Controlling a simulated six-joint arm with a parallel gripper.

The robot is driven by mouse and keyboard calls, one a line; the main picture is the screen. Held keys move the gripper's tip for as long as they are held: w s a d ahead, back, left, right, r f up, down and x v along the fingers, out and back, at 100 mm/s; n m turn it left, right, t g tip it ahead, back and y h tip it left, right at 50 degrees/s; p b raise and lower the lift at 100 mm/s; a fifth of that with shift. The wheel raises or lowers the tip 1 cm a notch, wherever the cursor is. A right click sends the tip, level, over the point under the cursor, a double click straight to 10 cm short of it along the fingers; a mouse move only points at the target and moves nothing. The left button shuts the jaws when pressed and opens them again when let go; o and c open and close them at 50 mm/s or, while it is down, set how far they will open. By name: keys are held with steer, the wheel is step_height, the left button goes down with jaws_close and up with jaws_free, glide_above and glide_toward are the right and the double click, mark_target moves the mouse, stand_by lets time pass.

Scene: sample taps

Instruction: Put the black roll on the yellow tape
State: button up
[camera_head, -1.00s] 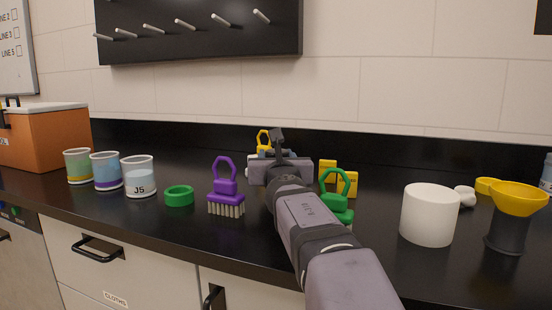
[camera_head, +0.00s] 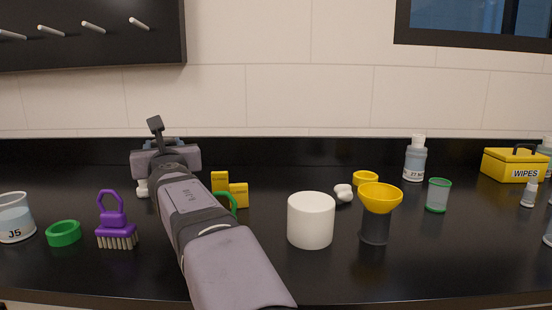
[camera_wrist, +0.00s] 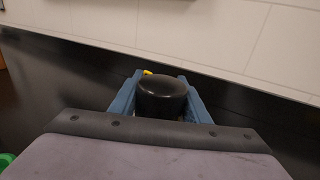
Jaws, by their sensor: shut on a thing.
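The black roll (camera_wrist: 162,95) sits between the blue fingers of my gripper (camera_wrist: 161,78) in the wrist view, its rounded top facing the camera. My gripper is shut on it. In the head view my gripper (camera_head: 166,146) is at the left, over the back of the counter; my arm hides the roll there. The yellow tape (camera_head: 366,178) is a small ring lying on the counter right of centre, behind the yellow funnel. It is well to the right of my gripper and apart from it. A small yellow bit behind the roll in the wrist view is unclear.
A white cylinder (camera_head: 311,220) and a yellow funnel on a dark base (camera_head: 376,212) stand in front of the tape. A white knobbed piece (camera_head: 343,192) lies just left of it. Yellow blocks (camera_head: 229,190) and a bottle (camera_head: 415,160) stand nearby.

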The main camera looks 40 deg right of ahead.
steer(key=s+d+r+m+g+h+p, duration=0.25)
steer(key=d+m+g+h+p, duration=0.35)
steer(key=d, duration=0.9)
steer(key=s+d+r+m+g+h+p, duration=0.1)
steer(key=s+d+m+g+h+p, duration=0.25)
steer(key=d+p, duration=0.85)
steer(key=s+d+m+g+h+p, duration=0.1)
steer(key=s+d+m+g+p, duration=0.65)
steer(key=s+d+g, duration=1.05)
steer(key=shift+s+d+f+t, duration=0.7)
steer(key=shift+d+f+t, duration=0.15)
steer(key=shift+f, duration=0.9)
steer(key=shift+s+d+f+t, duration=0.75)
steer(key=shift+f+t, duration=0.1)
steer(key=shift+f, duration=0.9)
steer(key=shift+s+d+f+t, duration=0.75)
steer(key=shift+f+t, duration=0.1)
steer(key=shift+f, duration=0.9)
steer(key=shift+f, duration=0.1)
steer(key=shift+f, duration=0.25)
steer(key=o, duration=1.1)
